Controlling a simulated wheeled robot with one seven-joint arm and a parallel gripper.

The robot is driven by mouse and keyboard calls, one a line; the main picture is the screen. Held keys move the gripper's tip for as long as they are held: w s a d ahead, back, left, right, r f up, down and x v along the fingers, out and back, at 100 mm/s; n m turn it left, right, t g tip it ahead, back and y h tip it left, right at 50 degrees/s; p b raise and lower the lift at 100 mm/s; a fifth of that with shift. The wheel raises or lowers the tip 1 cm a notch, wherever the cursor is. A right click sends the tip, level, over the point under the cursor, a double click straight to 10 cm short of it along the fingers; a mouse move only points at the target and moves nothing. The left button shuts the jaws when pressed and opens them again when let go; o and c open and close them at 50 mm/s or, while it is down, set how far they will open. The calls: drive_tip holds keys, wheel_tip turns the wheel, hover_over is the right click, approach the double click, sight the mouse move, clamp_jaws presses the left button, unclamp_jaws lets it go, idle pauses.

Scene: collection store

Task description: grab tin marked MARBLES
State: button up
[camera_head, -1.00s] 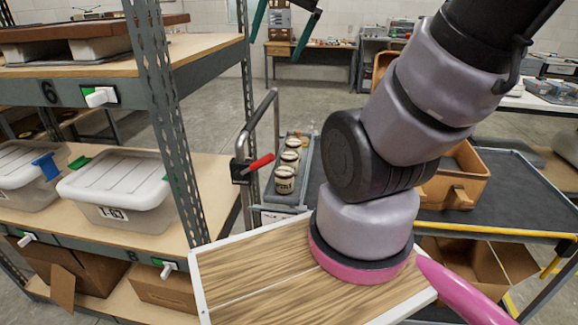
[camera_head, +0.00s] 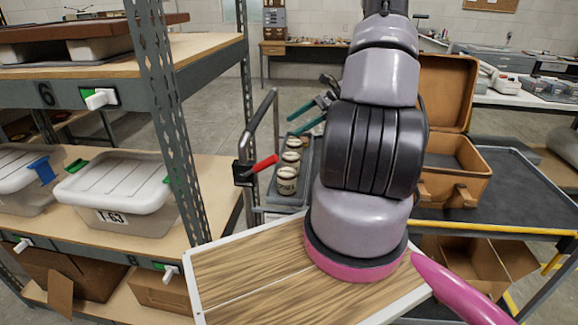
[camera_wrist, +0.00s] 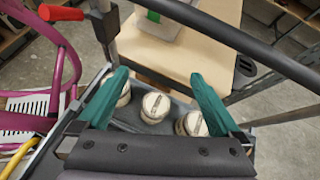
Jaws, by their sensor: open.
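Three cream tins stand in a row on a grey cart tray (camera_head: 312,166): a near tin (camera_head: 286,181), a middle tin (camera_head: 291,158) and a far tin (camera_head: 294,143). The near one bears dark lettering too small to read surely; I cannot tell which is MARBLES. My gripper (camera_head: 297,124) is open, its green fingers at the far end of the row. In the wrist view, my gripper (camera_wrist: 154,68) is empty, with one lidded tin (camera_wrist: 155,107) between the fingers, another (camera_wrist: 124,95) partly behind the left finger and a third (camera_wrist: 192,124) by the right finger.
A curved metal handle (camera_head: 258,125) with a red lever (camera_head: 263,164) rises at the cart's left. A shelf unit (camera_head: 165,110) with lidded boxes stands further left. An open brown case (camera_head: 455,165) sits on a dark cart at the right.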

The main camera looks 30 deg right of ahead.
sight(298, 155)
drive_tip(key=f+m, duration=0.1)
drive_tip(key=f, duration=0.3)
drive_tip(key=d+f+t, duration=0.1)
drive_tip(key=f, duration=0.3)
drive_tip(key=d+f+m+y, duration=0.1)
drive_tip(key=f, duration=0.3)
drive_tip(key=shift+w+d+m, duration=0.1)
drive_tip(key=shift+w+m, duration=0.1)
drive_tip(key=shift+m, duration=0.1)
drive_tip(key=shift+w+a+f, duration=0.3)
drive_tip(key=shift+a+f, duration=0.45)
drive_tip(key=shift+x, duration=2.9)
clamp_jaws()
